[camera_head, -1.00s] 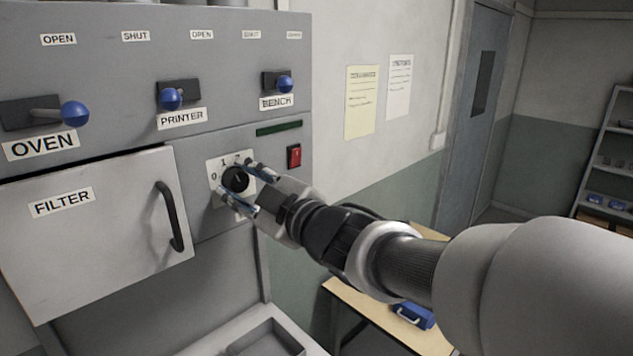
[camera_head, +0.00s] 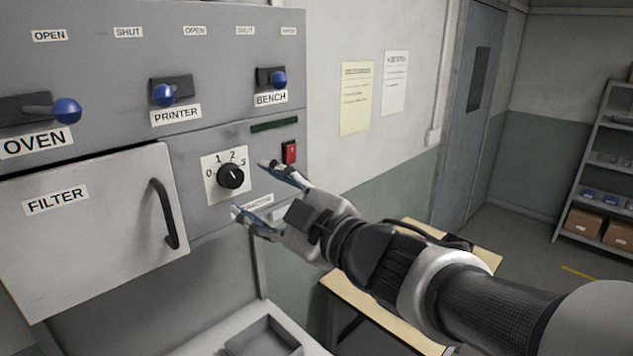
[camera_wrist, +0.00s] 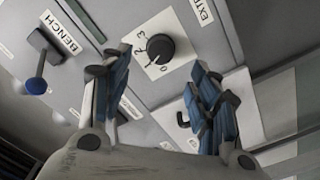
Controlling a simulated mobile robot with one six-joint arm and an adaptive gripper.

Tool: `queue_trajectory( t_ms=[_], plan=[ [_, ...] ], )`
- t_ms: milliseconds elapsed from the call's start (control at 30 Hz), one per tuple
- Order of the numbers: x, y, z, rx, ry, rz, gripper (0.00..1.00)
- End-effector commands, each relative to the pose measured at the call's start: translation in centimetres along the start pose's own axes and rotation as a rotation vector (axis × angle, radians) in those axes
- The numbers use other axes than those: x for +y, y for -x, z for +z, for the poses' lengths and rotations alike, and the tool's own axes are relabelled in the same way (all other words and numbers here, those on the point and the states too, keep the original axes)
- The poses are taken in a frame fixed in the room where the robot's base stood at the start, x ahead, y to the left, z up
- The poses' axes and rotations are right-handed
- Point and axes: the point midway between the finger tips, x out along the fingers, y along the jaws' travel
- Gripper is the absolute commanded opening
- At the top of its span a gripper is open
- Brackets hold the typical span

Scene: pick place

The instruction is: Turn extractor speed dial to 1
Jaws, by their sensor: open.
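The extractor speed dial (camera_head: 230,176) is a round black knob on a white plate marked 0 to 3, low on the grey panel. It also shows in the wrist view (camera_wrist: 160,47), above and between the fingers. I cannot read for sure which number its pointer faces. My gripper (camera_head: 251,188) is open and empty, to the right of the dial and apart from it. Its fingers, blue-padded in the wrist view (camera_wrist: 160,64), are spread wide and point toward the panel. The label under the dial is partly hidden by the gripper.
A red switch (camera_head: 289,152) sits right of the dial, close to the upper finger. Blue-knobbed levers OVEN (camera_head: 66,111), PRINTER (camera_head: 163,95) and BENCH (camera_head: 279,80) stick out above. The FILTER door (camera_head: 85,235) with its black handle (camera_head: 163,213) is to the left.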

Motion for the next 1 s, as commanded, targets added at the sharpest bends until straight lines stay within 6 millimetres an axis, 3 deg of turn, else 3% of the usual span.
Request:
queue_trajectory(
  t_ms=[100,300,767,867,1000],
  plan=[
    [0.1,2.4,0.0,-0.002,0.002,0.004,0.56],
    [0.0,4.6,0.1,-0.002,0.000,0.001,0.56],
    [0.1,5.2,0.7,-0.023,-0.005,0.017,0.56],
    [0.8,6.2,3.5,-0.120,-0.032,0.084,0.56],
    [1.6,10.5,10.9,-0.386,-0.144,0.251,0.56]
  ],
)
